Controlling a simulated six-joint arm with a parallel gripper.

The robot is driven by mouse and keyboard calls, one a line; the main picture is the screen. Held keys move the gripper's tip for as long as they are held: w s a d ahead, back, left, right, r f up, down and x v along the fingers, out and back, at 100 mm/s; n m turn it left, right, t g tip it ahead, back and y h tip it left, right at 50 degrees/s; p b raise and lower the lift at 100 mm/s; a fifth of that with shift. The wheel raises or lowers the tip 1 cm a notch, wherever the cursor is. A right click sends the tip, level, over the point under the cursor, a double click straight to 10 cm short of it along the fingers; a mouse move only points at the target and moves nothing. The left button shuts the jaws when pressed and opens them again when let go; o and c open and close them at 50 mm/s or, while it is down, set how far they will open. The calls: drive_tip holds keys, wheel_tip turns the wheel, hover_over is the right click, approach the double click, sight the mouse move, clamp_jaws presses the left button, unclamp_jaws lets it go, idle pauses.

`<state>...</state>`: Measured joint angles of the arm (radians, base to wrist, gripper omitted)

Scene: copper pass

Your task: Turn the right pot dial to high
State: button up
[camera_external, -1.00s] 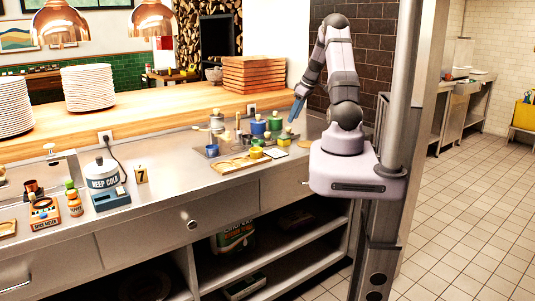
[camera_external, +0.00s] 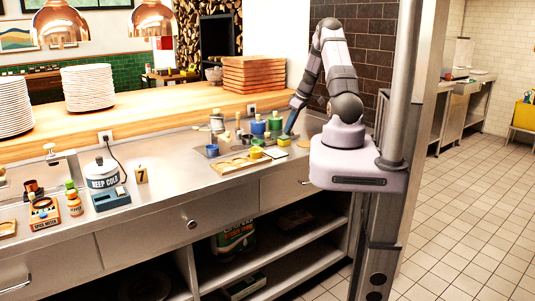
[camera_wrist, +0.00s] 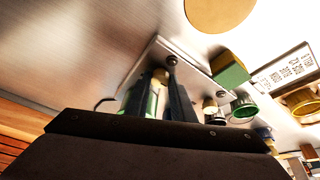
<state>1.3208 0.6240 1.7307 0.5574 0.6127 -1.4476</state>
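My gripper (camera_external: 289,128) reaches down at the right end of a cluster of small pots and jars on the steel counter. In the wrist view its dark fingers (camera_wrist: 158,88) stand apart, with a green and white container with a tan top (camera_wrist: 160,76) showing between or behind them; I cannot tell if they touch it. A blue pot (camera_external: 258,126) and a green and blue pot (camera_external: 275,123) are just left of the gripper in the external view. Small dark round parts (camera_wrist: 172,61) sit on a metal plate in the wrist view; I cannot tell whether either is the pot dial. No dial marking is legible.
A yellow and green block (camera_wrist: 230,70) and a printed white card (camera_wrist: 283,68) lie near the fingers. A wooden board (camera_external: 236,164) is at the counter's front.

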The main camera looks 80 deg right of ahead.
clamp_jaws()
